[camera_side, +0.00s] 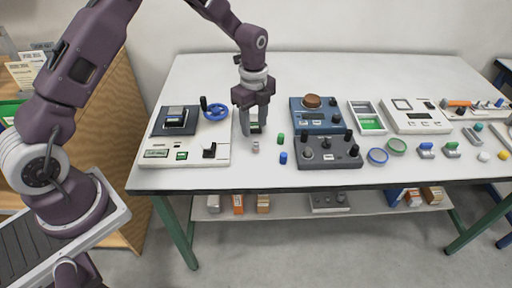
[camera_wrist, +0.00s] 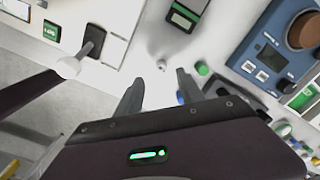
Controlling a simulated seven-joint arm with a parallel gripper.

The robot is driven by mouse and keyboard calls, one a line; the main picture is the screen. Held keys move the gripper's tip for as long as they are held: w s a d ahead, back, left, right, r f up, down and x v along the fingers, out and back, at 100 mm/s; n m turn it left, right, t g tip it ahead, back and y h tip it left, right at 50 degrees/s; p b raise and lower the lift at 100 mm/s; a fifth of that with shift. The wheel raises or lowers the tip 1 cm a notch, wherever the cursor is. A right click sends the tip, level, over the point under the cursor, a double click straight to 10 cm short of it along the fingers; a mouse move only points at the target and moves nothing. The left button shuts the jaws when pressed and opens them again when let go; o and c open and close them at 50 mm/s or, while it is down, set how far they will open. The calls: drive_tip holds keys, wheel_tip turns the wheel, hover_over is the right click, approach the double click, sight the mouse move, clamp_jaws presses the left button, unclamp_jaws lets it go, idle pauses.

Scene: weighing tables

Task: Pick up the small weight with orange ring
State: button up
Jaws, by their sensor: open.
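A small grey weight (camera_side: 256,147) stands on the white table in the side view, with a faint pinkish tint; its ring is too small to make out clearly. It also shows in the wrist view (camera_wrist: 161,64), just beyond the gap between the fingertips. My gripper (camera_side: 253,130) points down above the table close to this weight, with its fingers apart and nothing between them. In the wrist view my gripper (camera_wrist: 158,78) is open, its two grey fingers on either side of the weight's line.
A green cylinder (camera_side: 280,138) and a blue cylinder (camera_side: 283,157) stand just right of the weight. A white instrument panel (camera_side: 215,155) is to the left. A blue device (camera_side: 312,119) and a dark knobbed box (camera_side: 330,152) stand to the right. The table's front edge is near.

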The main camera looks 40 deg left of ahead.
sight(256, 143)
drive_tip(key=shift+m, duration=0.3)
drive_tip(key=f, duration=0.8)
drive_tip(key=shift+w+d+f, duration=0.15)
drive_tip(key=shift+d+f, duration=0.05)
drive_tip(key=shift+f, duration=0.1)
clamp_jaws()
